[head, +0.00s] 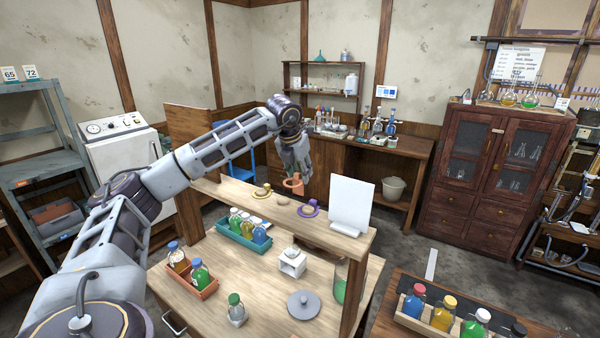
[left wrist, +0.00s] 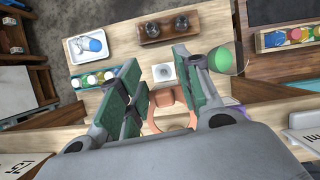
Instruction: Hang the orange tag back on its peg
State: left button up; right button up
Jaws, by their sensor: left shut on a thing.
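My left gripper (head: 297,170) is shut on the orange tag (head: 293,186), a ring with a small block. It holds the tag above the raised wooden shelf. In the left wrist view the orange tag (left wrist: 173,122) shows between the fingers (left wrist: 168,92), its ring partly hidden by the gripper body. Below and left of the tag in the head view, a yellow tag (head: 262,191) rests around a peg on the shelf. A purple tag (head: 309,208) is around another peg to the right. A bare wooden peg (head: 282,200) stands between them, just below the orange tag. My right gripper is not in view.
A white upright panel (head: 352,203) stands on the shelf's right end. Below are a teal bottle tray (head: 243,240), an orange bottle tray (head: 192,283), a small white device (head: 292,262), a grey lidded disc (head: 303,304) and a glass with green liquid (head: 341,288).

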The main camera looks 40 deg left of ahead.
pick_arm(q)
jog(key=shift+s, duration=0.1)
jog(key=s+b, duration=0.2)
jog(key=s+f+b, duration=0.1)
jog(key=s, duration=0.1)
jog(key=shift+s+d, duration=0.1)
jog(key=shift+d, duration=0.15)
dwell(0.5)
jog(key=shift+s+f+b, duration=0.15)
jog(key=shift+f+b, duration=0.75)
jog(key=shift+b, duration=0.05)
dwell(2.5)
jog(key=shift+d+f+b, duration=0.1)
jog(key=shift+f+b, duration=0.45)
jog(key=shift+f, duration=0.4)
dwell(0.8)
jog(key=o, duration=0.9)
jog(key=shift+d, duration=0.1)
jog(key=shift+c, duration=0.2)
jog(key=shift+a, duration=0.2)
